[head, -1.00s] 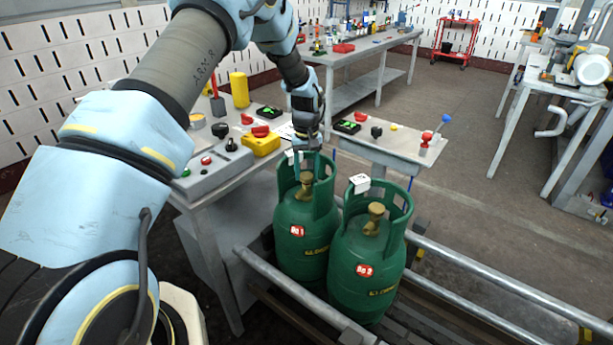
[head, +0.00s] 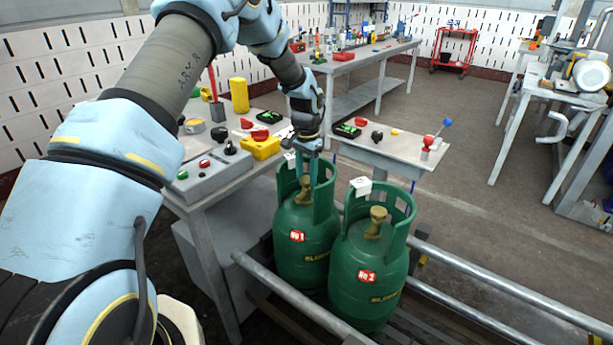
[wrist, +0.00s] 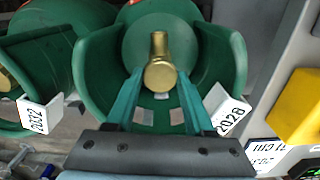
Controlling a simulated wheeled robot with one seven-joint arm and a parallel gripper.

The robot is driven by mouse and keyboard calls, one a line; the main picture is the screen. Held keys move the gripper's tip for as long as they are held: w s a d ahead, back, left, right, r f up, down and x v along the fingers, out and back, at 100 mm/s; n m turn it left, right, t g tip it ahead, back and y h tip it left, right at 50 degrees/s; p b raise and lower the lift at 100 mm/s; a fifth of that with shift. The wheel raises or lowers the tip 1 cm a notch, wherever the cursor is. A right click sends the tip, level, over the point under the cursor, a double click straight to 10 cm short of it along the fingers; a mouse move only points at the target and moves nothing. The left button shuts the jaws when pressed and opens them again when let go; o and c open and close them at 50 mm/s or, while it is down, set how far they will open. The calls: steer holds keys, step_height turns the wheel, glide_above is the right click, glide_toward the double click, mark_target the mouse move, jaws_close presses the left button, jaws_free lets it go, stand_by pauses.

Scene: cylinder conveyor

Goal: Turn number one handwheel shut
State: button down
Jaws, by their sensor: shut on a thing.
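The green gas cylinder marked No 1 (head: 305,250) stands upright on the conveyor, with its brass valve and handwheel (head: 303,192) inside the open collar. My gripper (head: 313,180) reaches down into that collar from above. In the wrist view its two teal fingers (wrist: 160,76) stand on either side of the brass valve top (wrist: 160,74) and are shut on it; the exact contact is hard to see. The collar carries a white tag reading 2028 (wrist: 229,112). The cylinder marked No 2 (head: 366,285) stands close on the right, its brass valve (head: 376,222) free.
The conveyor's metal rails (head: 480,285) run beside the cylinders. A grey bench with a control box (head: 212,173) and a yellow case (head: 260,148) stands close on the left. A smaller table (head: 400,150) stands behind the cylinders. Open floor lies to the right.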

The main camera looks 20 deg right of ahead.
mark_target(306, 179)
steer(key=shift+m, duration=0.6)
steer(key=shift+c, duration=1.4)
jaws_free()
step_height(306, 179, up, 11)
steer(key=b, duration=0.2)
steer(key=shift+f, duration=0.1)
